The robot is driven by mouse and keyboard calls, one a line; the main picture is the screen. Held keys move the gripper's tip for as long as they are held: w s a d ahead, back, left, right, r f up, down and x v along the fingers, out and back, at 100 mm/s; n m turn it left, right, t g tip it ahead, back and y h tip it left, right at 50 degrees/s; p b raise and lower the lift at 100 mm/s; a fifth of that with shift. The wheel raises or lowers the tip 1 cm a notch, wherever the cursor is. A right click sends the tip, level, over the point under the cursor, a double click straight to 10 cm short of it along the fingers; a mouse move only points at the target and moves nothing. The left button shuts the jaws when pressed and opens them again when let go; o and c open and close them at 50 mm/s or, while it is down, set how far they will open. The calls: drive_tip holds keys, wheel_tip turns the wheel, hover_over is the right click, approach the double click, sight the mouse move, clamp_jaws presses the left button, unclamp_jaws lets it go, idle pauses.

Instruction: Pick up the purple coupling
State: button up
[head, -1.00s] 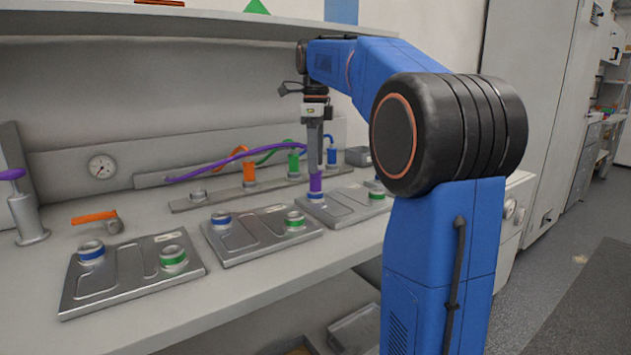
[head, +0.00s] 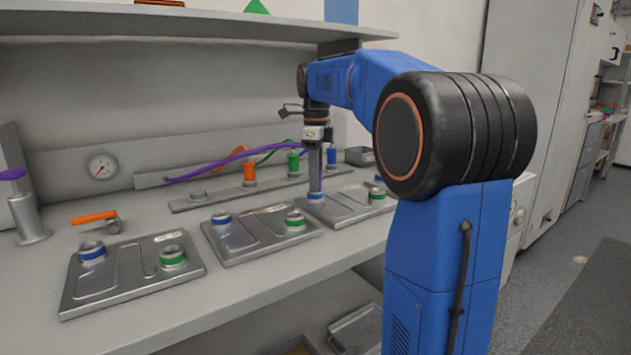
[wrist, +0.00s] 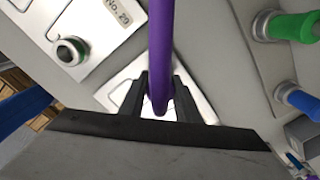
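The purple coupling stands at the blue-ringed port (head: 316,198) of the far right metal plate (head: 347,204). My gripper's fingers cover nearly all of it in the head view. Its purple hose (head: 240,154) arcs from the back rail to my gripper (head: 315,188). In the wrist view the purple hose (wrist: 161,45) runs down between my two fingers (wrist: 161,95), which stand close on either side of it. My gripper points straight down, with its fingertips just above the port. I cannot tell whether the fingers press on the coupling.
Orange (head: 249,170), green (head: 293,162) and blue (head: 331,156) couplings stand on the rail behind. Two more plates (head: 262,238) (head: 128,272) lie to the left. An orange-handled tool (head: 95,217) lies behind them. A shelf (head: 200,24) hangs above.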

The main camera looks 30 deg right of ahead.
clamp_jaws()
drive_tip(key=shift+r, duration=0.15)
wheel_tip(320, 180, up, 10)
drive_tip(key=shift+f, duration=0.1)
drive_tip(key=shift+o, duration=0.9)
unclamp_jaws()
clamp_jaws()
drive_tip(key=shift+r, duration=2.45)
